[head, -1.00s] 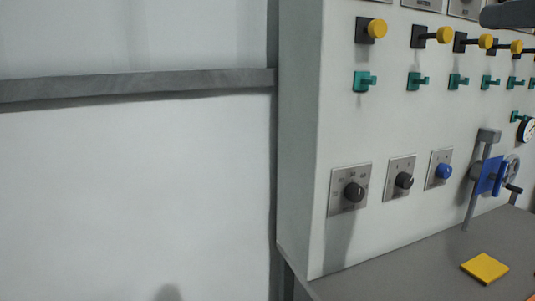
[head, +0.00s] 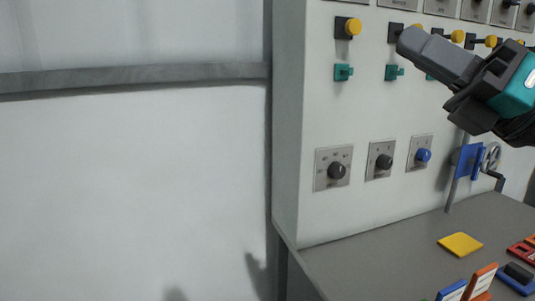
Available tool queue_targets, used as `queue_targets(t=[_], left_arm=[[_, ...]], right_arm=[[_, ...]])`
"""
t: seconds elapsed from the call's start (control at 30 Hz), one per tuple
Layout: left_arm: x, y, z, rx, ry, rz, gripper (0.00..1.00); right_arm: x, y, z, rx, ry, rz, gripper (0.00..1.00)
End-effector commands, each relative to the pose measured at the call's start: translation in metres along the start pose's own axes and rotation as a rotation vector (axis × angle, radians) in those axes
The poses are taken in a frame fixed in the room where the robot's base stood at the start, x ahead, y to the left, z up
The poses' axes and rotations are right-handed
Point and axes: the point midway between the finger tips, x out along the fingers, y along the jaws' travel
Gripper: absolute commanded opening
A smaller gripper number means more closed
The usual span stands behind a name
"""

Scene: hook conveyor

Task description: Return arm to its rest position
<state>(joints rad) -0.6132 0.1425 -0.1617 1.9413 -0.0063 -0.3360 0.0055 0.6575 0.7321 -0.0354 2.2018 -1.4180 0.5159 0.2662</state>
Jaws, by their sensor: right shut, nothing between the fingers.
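My right gripper (head: 418,42) comes in from the right edge in the head view. Its dark grey fingers are together and empty, pointing left in front of the upper rows of panel controls. It hides some of the green and yellow knobs. The white control panel (head: 305,215) stands behind it, with yellow knobs (head: 353,27), green handles (head: 343,72), two black dials (head: 337,170) and a blue dial (head: 423,155). My left gripper is not in view.
A grey bench top (head: 370,255) juts out below the panel. On it lie a yellow square (head: 460,244) and several orange, blue and red items at the lower right. A blue plate with a handwheel (head: 491,156) stands at right.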

Motion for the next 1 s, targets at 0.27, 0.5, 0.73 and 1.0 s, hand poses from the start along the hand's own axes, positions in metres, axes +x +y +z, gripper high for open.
queue_targets(t=[0.27,0.5,0.73,1.0], left_arm=[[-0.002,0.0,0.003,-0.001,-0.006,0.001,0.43],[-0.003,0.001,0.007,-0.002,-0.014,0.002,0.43],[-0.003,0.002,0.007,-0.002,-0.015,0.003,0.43],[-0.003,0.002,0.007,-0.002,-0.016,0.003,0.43]], right_arm=[[-0.053,-0.055,-0.011,0.669,-0.566,0.069,0.0],[-0.153,-0.155,-0.086,1.193,-1.118,-0.253,0.0],[-0.252,-0.191,-0.225,1.547,-1.509,-0.775,0.0],[-0.319,-0.149,-0.352,1.764,-1.705,-1.338,0.0]])
